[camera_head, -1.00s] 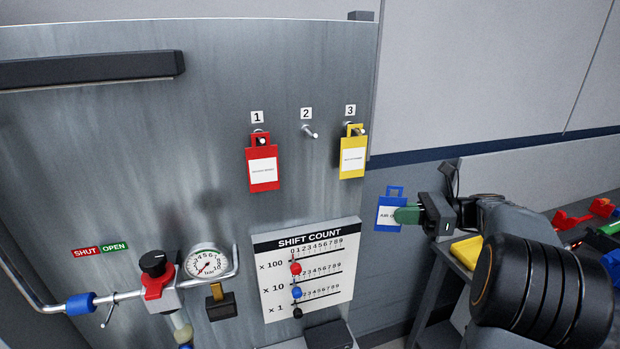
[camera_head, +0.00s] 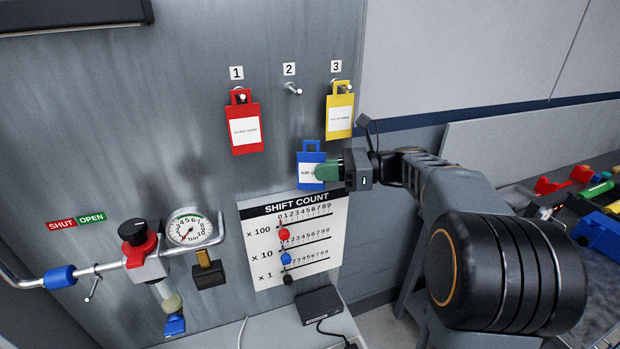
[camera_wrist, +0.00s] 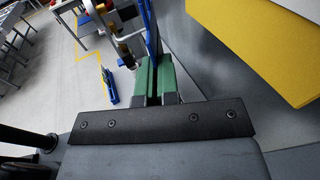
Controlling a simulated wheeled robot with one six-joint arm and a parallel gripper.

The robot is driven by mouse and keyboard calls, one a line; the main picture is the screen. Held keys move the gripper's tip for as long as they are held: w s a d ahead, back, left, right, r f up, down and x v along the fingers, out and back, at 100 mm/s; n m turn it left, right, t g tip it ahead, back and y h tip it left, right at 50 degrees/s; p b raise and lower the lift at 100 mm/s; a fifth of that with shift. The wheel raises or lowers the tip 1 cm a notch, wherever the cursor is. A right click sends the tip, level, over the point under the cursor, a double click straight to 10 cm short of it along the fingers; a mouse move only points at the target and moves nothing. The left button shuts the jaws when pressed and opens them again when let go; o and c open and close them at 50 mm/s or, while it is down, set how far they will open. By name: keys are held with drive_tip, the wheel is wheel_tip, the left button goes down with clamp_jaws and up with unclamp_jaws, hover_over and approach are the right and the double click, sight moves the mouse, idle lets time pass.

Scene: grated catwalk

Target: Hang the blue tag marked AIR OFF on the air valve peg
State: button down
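The blue tag (camera_head: 308,178), with "AIR O" readable, is held upright in my gripper (camera_head: 328,171), in front of the panel and above the count board. The green fingertips are shut on its right side and cover the end of its lettering. The wrist view shows the tag (camera_wrist: 152,35) edge-on between the fingers (camera_wrist: 157,78). Peg 2 (camera_head: 293,89) is bare, up and left of the tag. A valve with a black knob (camera_head: 132,230) sits on the pipe at lower left. A small bare metal peg (camera_head: 93,287) sticks out by that pipe. No label names the air valve peg.
A red tag (camera_head: 245,145) hangs on peg 1 and a yellow tag (camera_head: 339,128) on peg 3, close above my gripper. A gauge (camera_head: 190,229), a brass padlock-like block (camera_head: 207,262) and the SHIFT COUNT board (camera_head: 262,275) stand out below. Bare panel lies left of the tag.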

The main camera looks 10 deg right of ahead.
sight(310, 177)
drive_tip(key=a, duration=0.1)
drive_tip(key=a+f+b, duration=0.1)
drive_tip(key=a+b, duration=0.1)
drive_tip(key=shift+w+a+f, duration=0.15)
drive_tip(key=shift+w+f, duration=0.05)
drive_tip(key=shift+w, duration=0.1)
drive_tip(key=shift+f, duration=0.1)
drive_tip(key=c, duration=1.8)
unclamp_jaws()
drive_tip(key=shift+f, duration=0.2)
drive_tip(key=o, duration=0.4)
drive_tip(key=shift+r, duration=0.1)
